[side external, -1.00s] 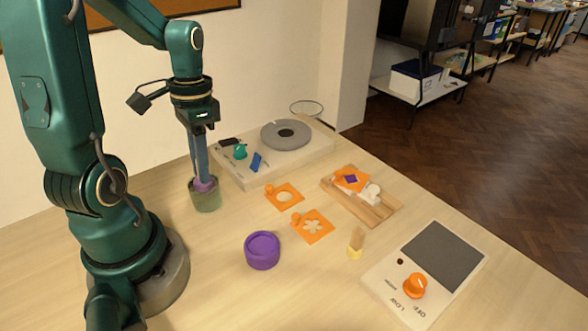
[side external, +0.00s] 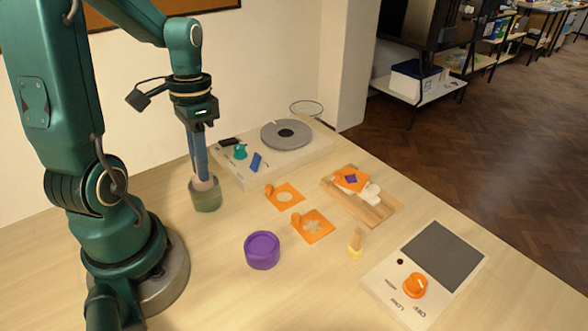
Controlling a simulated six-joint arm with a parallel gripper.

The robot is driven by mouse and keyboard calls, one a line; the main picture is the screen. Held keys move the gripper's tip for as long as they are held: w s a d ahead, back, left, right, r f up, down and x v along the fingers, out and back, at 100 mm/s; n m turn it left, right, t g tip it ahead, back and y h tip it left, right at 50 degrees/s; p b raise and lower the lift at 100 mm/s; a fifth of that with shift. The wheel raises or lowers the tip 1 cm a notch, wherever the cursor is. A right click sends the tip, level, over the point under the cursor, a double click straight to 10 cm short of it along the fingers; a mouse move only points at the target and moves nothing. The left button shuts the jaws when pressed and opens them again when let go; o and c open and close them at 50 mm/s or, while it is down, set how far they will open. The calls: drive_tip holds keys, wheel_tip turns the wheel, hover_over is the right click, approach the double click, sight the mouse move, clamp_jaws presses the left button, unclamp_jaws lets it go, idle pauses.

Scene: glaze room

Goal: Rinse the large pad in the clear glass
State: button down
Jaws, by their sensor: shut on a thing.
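The clear glass (side external: 207,200) stands upright on the table at the left, with murky olive-brown liquid in it. My gripper (side external: 201,170) points straight down over it, with its fingers reaching to the glass mouth. It is shut on the large pad (side external: 205,184), whose pale pinkish-beige part shows at the rim. The pad's lower end is inside the glass and hidden by the glass and the cloudy liquid.
A turntable (side external: 286,134) stands behind. Orange stencils (side external: 312,226) lie mid-table beside a purple pot (side external: 262,250). A small yellow-tipped pad (side external: 356,243) lies nearer a switch panel (side external: 414,286). A wooden board (side external: 375,208) holds a stencil and a white piece.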

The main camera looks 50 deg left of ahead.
drive_tip(key=shift+d+f, duration=0.3)
drive_tip(key=shift+f, duration=0.1)
drive_tip(key=shift+a+r, duration=0.2)
drive_tip(key=shift+r, duration=0.05)
drive_tip(key=shift+r, duration=0.1)
drive_tip(key=shift+r, duration=1.9)
drive_tip(key=shift+r, duration=1.8)
